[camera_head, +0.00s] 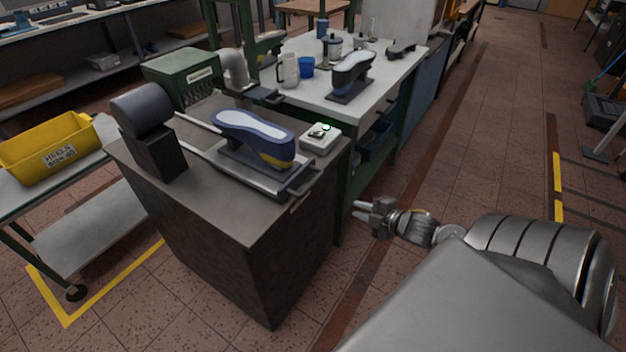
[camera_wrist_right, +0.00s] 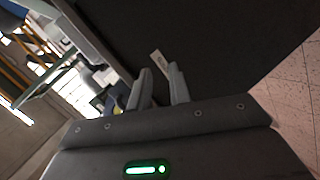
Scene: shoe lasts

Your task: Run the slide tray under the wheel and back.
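The slide tray (camera_head: 285,186) is a grey metal tray on rails on top of the dark cabinet, at its near right end. A shoe last (camera_head: 255,135) with a pale sole face and dark blue sides lies on it. A grey cylinder (camera_head: 142,106) stands on a black block left of the rails, and a rounded grey part (camera_head: 235,70) stands by the green box; I cannot tell which is the wheel. My right gripper (camera_head: 362,211) is open and empty, right of the cabinet and apart from the tray. In the right wrist view its fingers (camera_wrist_right: 161,76) are parted. My left gripper is out of view.
A white switch box (camera_head: 320,138) sits beside the tray. A green box (camera_head: 183,77) stands behind the rails. A white-topped bench (camera_head: 390,75) with another last and cups is behind. A yellow bin (camera_head: 45,150) is on a cart at left.

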